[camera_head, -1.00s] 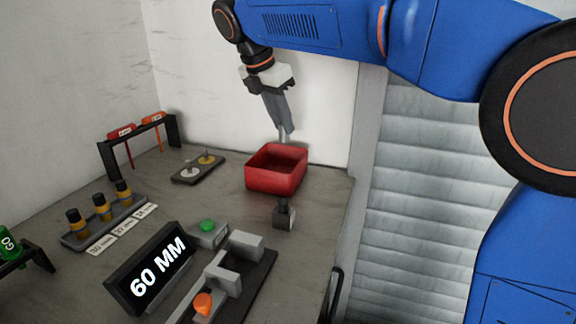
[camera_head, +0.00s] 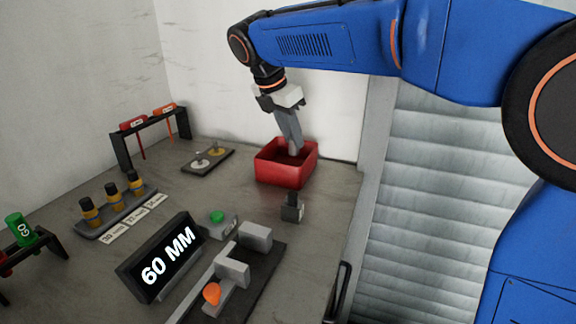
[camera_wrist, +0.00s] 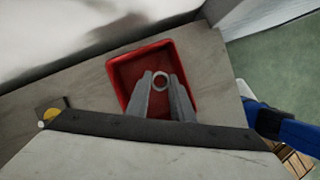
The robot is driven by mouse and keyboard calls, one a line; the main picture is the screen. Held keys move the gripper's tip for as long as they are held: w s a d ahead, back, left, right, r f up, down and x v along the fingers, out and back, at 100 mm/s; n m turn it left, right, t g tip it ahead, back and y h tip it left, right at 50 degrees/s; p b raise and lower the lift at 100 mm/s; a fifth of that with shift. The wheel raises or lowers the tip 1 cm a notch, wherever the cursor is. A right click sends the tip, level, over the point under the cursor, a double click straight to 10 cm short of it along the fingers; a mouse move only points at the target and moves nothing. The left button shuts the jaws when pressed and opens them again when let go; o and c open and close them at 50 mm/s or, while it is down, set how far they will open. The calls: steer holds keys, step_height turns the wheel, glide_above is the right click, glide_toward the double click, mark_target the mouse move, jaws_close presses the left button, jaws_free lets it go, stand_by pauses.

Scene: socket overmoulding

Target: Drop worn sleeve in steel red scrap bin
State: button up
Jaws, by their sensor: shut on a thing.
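The red scrap bin (camera_head: 286,176) stands at the back right of the bench, near the wall; it also shows in the wrist view (camera_wrist: 124,72). My gripper (camera_head: 294,151) points down with its fingertips over the bin's opening, at about rim height. In the wrist view my gripper (camera_wrist: 160,88) is shut on the worn sleeve (camera_wrist: 159,78), a small pale grey ring seen end-on between the fingertips. The bin's red floor shows around the ring. In the head view the sleeve is mostly hidden by the fingers and hard to make out.
A dark block with a post (camera_head: 292,208) stands just in front of the bin. A 60 MM display (camera_head: 160,262) and a grey fixture (camera_head: 232,270) stand nearer. The bench's right edge is close to the bin.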

steer(key=o, duration=0.9)
steer(key=shift+c, duration=0.2)
steer(key=v, duration=1.7)
steer(key=shift+a+r, duration=0.2)
steer(key=s+d+f+m+y, duration=0.1)
steer(key=s+d+f+m, duration=0.25)
steer(key=d, duration=0.45)
steer(key=s+d+f+m, duration=0.2)
steer(key=d+f+m, duration=0.3)
steer(key=d, duration=0.3)
steer(key=s+d+f+m+y, duration=0.1)
steer(key=s+d+f+m, duration=0.25)
steer(key=d, duration=0.55)
steer(key=s+d+f+m, duration=0.3)
steer(key=s+f+m, duration=0.1)
steer(key=f, duration=0.3)
steer(key=s+d+f+m+t, duration=0.1)
steer(key=s+d+f+m, duration=0.3)
steer(key=s+f, duration=0.3)
steer(key=s+d+f+m+y, duration=0.1)
steer(key=s+d+f+m, duration=0.2)
steer(key=s+f+m, duration=0.2)
step_height(320, 180, down, 2)
steer(key=shift+s+d+f+m+t, duration=0.15)
steer(key=shift+s+f+m+t, duration=0.2)
steer(key=shift+m, duration=0.35)
